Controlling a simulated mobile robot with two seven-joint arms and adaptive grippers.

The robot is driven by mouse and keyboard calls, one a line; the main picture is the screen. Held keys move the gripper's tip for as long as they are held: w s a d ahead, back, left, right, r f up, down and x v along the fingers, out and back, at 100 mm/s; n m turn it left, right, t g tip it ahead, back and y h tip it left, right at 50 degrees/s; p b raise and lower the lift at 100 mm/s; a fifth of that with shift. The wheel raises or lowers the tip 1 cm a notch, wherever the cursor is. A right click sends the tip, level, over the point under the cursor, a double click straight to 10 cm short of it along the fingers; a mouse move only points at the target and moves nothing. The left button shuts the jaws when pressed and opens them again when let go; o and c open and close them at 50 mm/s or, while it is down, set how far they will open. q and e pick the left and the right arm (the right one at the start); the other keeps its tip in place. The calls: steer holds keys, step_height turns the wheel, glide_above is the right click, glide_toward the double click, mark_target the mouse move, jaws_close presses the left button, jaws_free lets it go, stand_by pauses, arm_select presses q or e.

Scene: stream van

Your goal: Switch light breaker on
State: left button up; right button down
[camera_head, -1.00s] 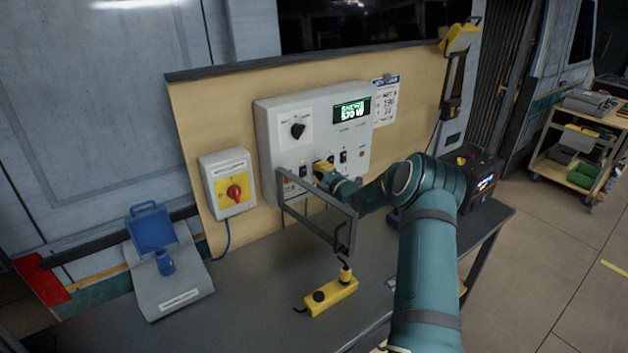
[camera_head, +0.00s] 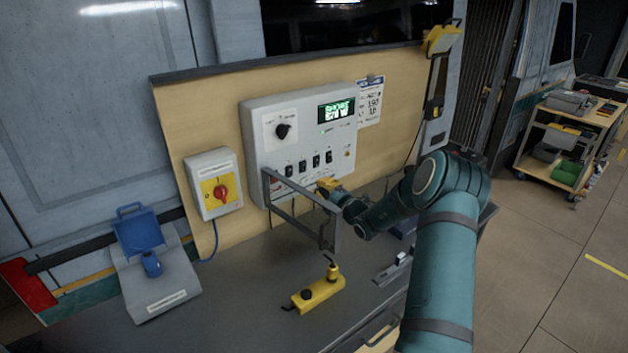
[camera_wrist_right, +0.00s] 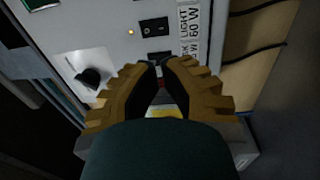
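A white panel box (camera_head: 296,122) on the wooden board carries a row of black rocker switches (camera_head: 315,160), a black rotary knob (camera_head: 283,131) and a green-lit display (camera_head: 336,110). In the right wrist view, a rocker switch (camera_wrist_right: 154,27) stands beside a label reading "LIGHT 60 W" (camera_wrist_right: 188,30), with an orange lamp (camera_wrist_right: 131,31) lit next to it. Another switch is partly hidden by my fingers. My right gripper (camera_head: 326,186), with yellow-brown fingers, is below the switch row. My left gripper is out of view.
A grey metal bracket (camera_head: 331,228) juts out in front of the panel, close to my right gripper. A red-yellow isolator switch (camera_head: 222,192) is mounted left of it.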

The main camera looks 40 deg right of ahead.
steer(key=s, duration=0.4)
steer(key=shift+a, duration=0.15)
steer(key=shift+s, duration=0.1)
stand_by(0.4)
